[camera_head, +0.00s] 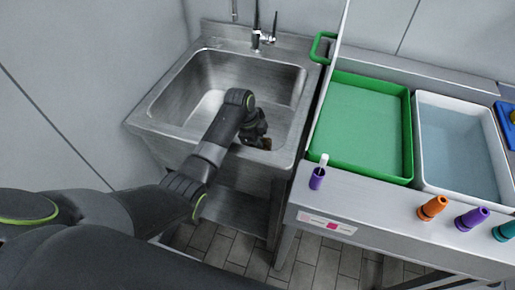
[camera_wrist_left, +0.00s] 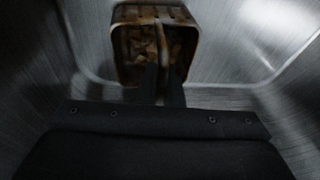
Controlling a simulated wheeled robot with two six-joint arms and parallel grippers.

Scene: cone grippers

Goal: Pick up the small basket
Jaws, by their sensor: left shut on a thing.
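The small basket (camera_wrist_left: 128,18) is brown and rusty-looking, with slatted walls and brownish pieces inside. In the left wrist view it stands just beyond the fingers, inside the sink. My left gripper (camera_wrist_left: 160,85) is shut on the basket, apparently at its upright handle part; blur hides the exact contact. In the head view my left gripper (camera_head: 262,140) reaches into the sink basin, and only a small brown bit of the basket (camera_head: 267,144) shows past it. My right gripper is not in view.
The metal sink (camera_head: 165,112) has raised walls around the gripper and a tap (camera_head: 264,38) behind. To the right are a green tray (camera_head: 410,130), a white bin (camera_head: 420,150), and purple (camera_head: 317,178), orange (camera_head: 432,208), violet (camera_head: 472,218) and teal (camera_head: 505,231) cone-like pieces on the counter.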

